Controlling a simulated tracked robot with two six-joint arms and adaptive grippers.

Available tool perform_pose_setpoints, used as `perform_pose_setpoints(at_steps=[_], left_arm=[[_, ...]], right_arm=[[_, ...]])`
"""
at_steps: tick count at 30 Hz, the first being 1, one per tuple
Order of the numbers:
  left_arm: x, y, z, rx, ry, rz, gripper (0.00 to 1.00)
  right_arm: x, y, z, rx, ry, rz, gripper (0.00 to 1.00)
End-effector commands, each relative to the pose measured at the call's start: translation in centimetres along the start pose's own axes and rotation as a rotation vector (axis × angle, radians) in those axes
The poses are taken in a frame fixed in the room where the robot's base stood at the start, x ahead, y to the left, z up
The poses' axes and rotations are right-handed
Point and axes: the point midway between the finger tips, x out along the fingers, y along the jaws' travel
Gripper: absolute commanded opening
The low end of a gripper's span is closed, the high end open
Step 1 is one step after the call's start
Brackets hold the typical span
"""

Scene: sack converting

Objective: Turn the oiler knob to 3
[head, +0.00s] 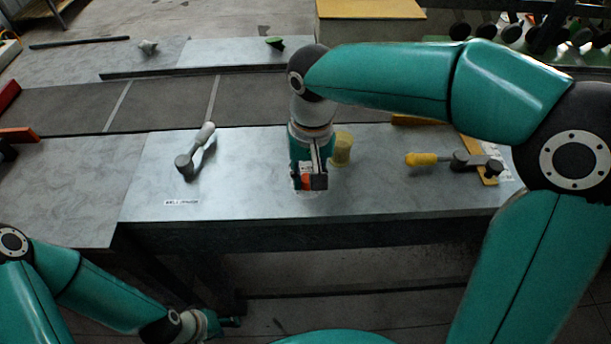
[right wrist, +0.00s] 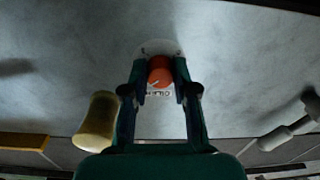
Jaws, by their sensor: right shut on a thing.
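The oiler knob is the orange round knob (right wrist: 160,72) on a pale dial plate (right wrist: 148,48) in the right wrist view. A short light mark shows on its lower left; the dial's figures are too small to read. My right gripper (right wrist: 160,85) has a finger on each side of the knob and is shut on it. In the head view my right gripper (head: 310,183) points down at the grey bench top, with some orange of the knob (head: 306,182) showing. My left gripper (head: 230,322) is low at the left, below the bench edge; its fingers are too small to judge.
A yellow waisted post (head: 342,148) stands close beside my right gripper. A white-handled lever (head: 196,150) is to the left, a yellow-handled lever (head: 425,159) to the right. A dark belt (head: 165,100) runs behind. The bench top (head: 250,190) is clear between left lever and gripper.

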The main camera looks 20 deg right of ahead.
Motion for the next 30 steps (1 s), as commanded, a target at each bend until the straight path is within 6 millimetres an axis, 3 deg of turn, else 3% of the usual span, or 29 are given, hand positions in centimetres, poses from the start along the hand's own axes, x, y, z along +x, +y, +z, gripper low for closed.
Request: perform_pose_setpoints(at_steps=[30], left_arm=[[2.1, -0.8, 0.0, 0.000, 0.000, 0.000, 0.40]], right_arm=[[-0.2, -0.1, -0.5, 0.964, 0.051, -0.014, 0.00]])
